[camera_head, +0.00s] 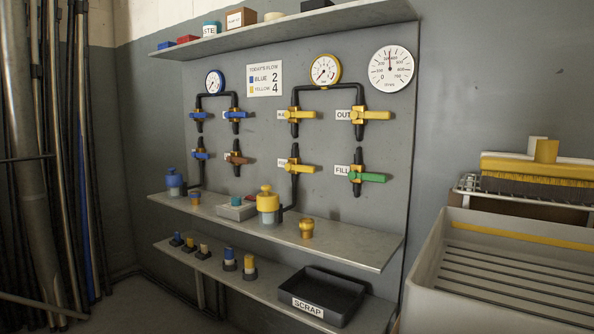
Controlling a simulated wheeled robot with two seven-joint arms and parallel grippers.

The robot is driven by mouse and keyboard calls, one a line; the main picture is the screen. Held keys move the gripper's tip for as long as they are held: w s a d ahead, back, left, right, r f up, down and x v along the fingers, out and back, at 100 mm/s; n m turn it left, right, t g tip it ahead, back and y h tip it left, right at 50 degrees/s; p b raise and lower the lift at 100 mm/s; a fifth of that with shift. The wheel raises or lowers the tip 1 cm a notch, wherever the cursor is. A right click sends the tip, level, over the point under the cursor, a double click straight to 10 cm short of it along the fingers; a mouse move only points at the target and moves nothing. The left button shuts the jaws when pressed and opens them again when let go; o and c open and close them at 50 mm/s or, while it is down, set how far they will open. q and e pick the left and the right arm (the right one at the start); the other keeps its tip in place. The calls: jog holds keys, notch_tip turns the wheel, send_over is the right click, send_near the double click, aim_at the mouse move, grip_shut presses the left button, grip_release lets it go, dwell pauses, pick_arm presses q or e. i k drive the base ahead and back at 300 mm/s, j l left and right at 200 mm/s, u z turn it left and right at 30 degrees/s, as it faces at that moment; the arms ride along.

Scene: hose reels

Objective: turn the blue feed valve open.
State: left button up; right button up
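On the grey wall panel, a blue-rimmed gauge (215,82) sits above a dark pipe loop with several valves. Blue handles show on the upper left valve (199,115), the upper right valve (236,115) and the lower left valve (200,155). The lower right valve (238,159) of this group has a brown handle. All these handles lie roughly crosswise to their pipes. Their small labels are partly hidden and unreadable, so I cannot tell which valve is the feed valve. Neither of my grippers is in view.
To the right is a yellow-rimmed gauge (325,70) with yellow-handled valves and a green-handled valve (367,177). A sign (265,78) reads blue 2, yellow 4. A shelf (345,246) with a yellow bottle (268,205) juts out below. A grey bin (425,285) stands right.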

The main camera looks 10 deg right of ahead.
aim_at(194, 155)
jog(key=i+j+z, duration=0.15)
jog(key=i+j, duration=0.2)
jog(key=i+j+z, duration=0.2)
jog(key=j, duration=0.3)
jog(key=i, duration=0.1)
